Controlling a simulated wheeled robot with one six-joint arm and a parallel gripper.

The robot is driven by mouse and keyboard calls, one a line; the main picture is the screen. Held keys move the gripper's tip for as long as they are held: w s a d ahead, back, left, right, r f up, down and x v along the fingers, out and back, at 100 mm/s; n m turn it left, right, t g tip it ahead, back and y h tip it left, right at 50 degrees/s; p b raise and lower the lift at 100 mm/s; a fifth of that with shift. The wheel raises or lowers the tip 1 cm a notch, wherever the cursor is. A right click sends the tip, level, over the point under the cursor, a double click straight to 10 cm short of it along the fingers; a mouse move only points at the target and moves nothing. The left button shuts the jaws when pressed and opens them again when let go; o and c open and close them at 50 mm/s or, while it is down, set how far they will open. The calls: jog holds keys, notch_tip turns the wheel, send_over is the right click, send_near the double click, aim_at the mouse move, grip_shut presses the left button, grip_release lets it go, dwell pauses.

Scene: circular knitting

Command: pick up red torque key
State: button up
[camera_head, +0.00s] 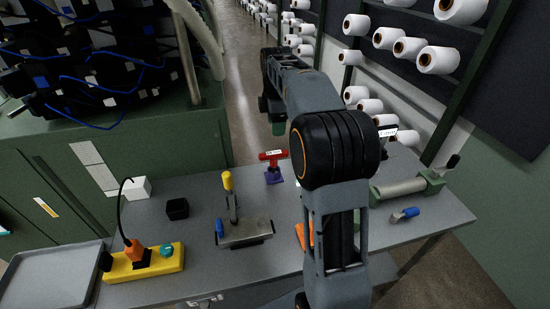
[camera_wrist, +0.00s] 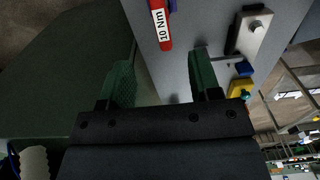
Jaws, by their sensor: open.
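The red torque key (camera_head: 272,155) stands on the grey table in a purple holder (camera_head: 273,176), its red bar lying crosswise on top. In the wrist view its red handle (camera_wrist: 163,30), with a white "10 Nm" label, shows at the top, ahead of the fingertips and roughly in line with the gap between them. My gripper (camera_wrist: 162,72) is open, with two green fingers apart and nothing between them. In the head view, a green part of my gripper (camera_head: 278,128) shows just above and behind the key; the rest is hidden by my arm.
A metal fixture with a yellow-handled tool (camera_head: 229,190) stands left of the key. A black box (camera_head: 177,208), white box (camera_head: 138,188), yellow switch box (camera_head: 145,264) and grey tray (camera_head: 48,278) lie further left. A roller clamp (camera_head: 405,188) is right.

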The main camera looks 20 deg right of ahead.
aim_at(274, 153)
jog(key=f, duration=1.3)
jog(key=shift+a+f+b, duration=0.35)
jog(key=shift+a+b, duration=0.05)
grip_shut()
jog(key=shift+r, duration=0.1)
